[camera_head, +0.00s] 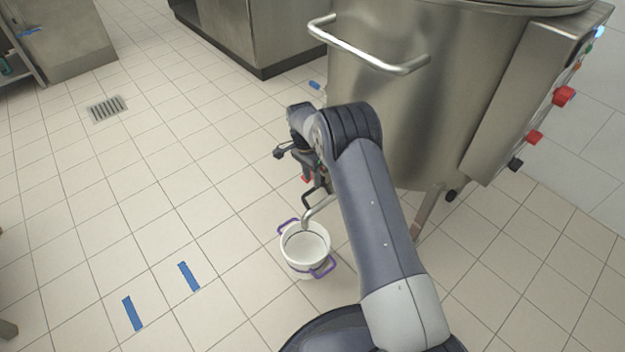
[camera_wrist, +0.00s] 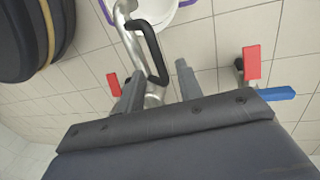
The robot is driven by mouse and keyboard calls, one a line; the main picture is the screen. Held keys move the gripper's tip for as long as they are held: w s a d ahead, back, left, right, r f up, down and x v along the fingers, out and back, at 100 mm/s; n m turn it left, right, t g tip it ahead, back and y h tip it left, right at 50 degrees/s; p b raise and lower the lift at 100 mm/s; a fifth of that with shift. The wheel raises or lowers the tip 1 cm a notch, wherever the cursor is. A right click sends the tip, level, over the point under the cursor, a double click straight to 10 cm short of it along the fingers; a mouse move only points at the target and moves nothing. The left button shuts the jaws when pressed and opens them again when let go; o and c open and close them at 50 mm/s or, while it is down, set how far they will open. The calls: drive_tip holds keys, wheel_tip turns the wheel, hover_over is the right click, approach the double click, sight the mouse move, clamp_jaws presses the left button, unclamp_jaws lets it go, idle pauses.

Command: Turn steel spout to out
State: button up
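The steel spout (camera_head: 320,208) is a bent pipe whose end reaches over a white pot (camera_head: 305,262) with purple handles on the floor. In the wrist view the spout (camera_wrist: 131,42) runs up to the pot (camera_wrist: 160,10), and a black looped handle (camera_wrist: 157,50) sits beside it. My gripper (camera_wrist: 158,84) has its two fingers apart, one on each side of the handle's lower end and the spout's base. I cannot tell whether either finger touches them. In the head view my arm partly hides the gripper and spout base.
A large steel kettle (camera_head: 400,110) with a bar handle (camera_head: 370,55) stands behind. Its control box (camera_head: 525,100) has red knobs. The wrist view shows a red lever (camera_wrist: 252,62) and a blue lever (camera_wrist: 277,94) at right. The tiled floor at left is mostly clear, with blue tape marks.

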sight(314, 190)
wheel_tip(314, 190, up, 8)
drive_tip(key=w+a+p, duration=0.1)
drive_tip(key=p, duration=0.1)
drive_tip(key=shift+w, duration=0.15)
drive_tip(key=f+b, duration=0.1)
drive_tip(key=f, duration=0.2)
drive_tip(key=s+d+f+b, duration=0.1)
drive_tip(key=f, duration=0.3)
drive_tip(key=f+b, duration=0.1)
drive_tip(key=f, duration=0.2)
drive_tip(key=shift+s+d+f, duration=0.2)
drive_tip(key=shift+s+f, duration=0.1)
drive_tip(key=shift+s, duration=0.1)
wheel_tip(314, 190, up, 10)
drive_tip(key=w+a+p, duration=0.1)
drive_tip(key=w+p, duration=0.1)
drive_tip(key=p, duration=0.2)
drive_tip(key=f+b, duration=0.1)
drive_tip(key=f, duration=0.2)
drive_tip(key=s+f+b, duration=0.1)
drive_tip(key=f+b, duration=0.1)
drive_tip(key=f, duration=0.2)
drive_tip(key=s+d+f+b, duration=0.1)
drive_tip(key=f, duration=0.2)
drive_tip(key=shift+f+b, duration=0.15)
drive_tip(key=shift+b, duration=0.25)
drive_tip(key=shift+s+d+n, duration=0.15)
drive_tip(key=shift+s+n, duration=0.5)
drive_tip(key=shift+n, duration=0.15)
